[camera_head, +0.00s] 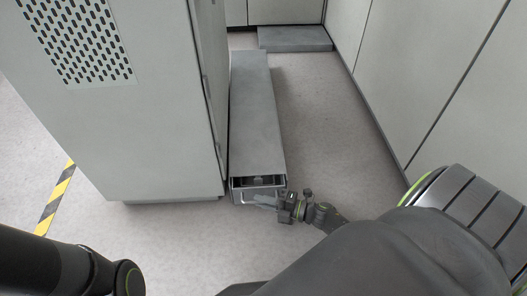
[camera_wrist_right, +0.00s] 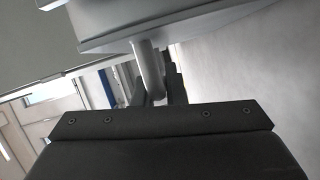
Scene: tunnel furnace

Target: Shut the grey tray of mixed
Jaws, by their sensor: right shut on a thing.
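The grey tray (camera_head: 257,192) shows at the near end of a long, low grey housing (camera_head: 256,105) beside the big cabinet. Its front end is partly covered by my right gripper (camera_head: 266,201). In the right wrist view a curved light grey handle (camera_wrist_right: 148,62) comes down from the grey front above. My right gripper (camera_wrist_right: 160,92) is shut on this handle. Its fingertips are partly hidden behind the dark gripper body. Whether the tray is fully in cannot be told. My left gripper is out of view; only part of my left arm shows at the lower left.
A tall pale cabinet (camera_head: 130,130) with a slotted vent stands left of the housing. Pale wall panels (camera_head: 420,70) run along the right. A flat grey slab (camera_head: 295,38) lies at the back. Yellow-black floor tape (camera_head: 54,200) is at left. The floor right of the housing is clear.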

